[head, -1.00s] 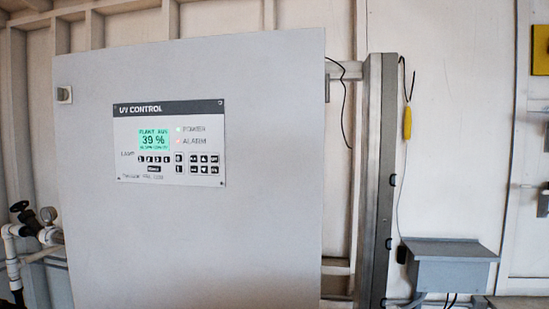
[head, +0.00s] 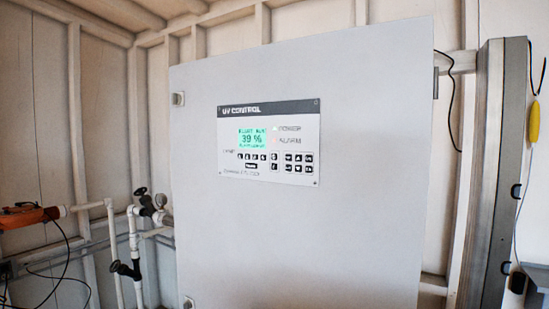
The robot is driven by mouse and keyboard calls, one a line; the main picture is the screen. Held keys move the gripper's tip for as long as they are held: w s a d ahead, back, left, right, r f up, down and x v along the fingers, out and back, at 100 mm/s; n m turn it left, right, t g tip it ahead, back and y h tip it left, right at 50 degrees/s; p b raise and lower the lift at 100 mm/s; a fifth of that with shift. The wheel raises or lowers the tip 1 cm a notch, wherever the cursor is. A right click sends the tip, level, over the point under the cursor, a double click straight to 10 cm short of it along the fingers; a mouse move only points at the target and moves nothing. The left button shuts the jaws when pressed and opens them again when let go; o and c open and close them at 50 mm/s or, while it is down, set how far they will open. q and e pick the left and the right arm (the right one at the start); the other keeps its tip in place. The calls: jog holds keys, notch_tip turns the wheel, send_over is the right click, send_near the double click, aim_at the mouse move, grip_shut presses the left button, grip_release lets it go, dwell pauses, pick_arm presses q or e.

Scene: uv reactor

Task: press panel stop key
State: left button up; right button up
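The UV control panel (head: 268,142) is a light plate with a dark title strip, set in the front of a large grey cabinet (head: 340,235). Its green display (head: 252,139) reads 39 % with smaller text that is blurred. Below the display is a row of small black keys (head: 252,156) with one wider key (head: 251,166) under it. To the right are a narrow column of keys and a key block (head: 299,162). The key labels are too small to read, so I cannot tell which is the stop key. Neither gripper is in view.
White pipes with black-handled valves (head: 141,192) stand left of the cabinet. An orange device (head: 28,215) with a dark cable is at the far left. A grey metal post (head: 494,175) and a yellow hanging object (head: 534,121) are at the right.

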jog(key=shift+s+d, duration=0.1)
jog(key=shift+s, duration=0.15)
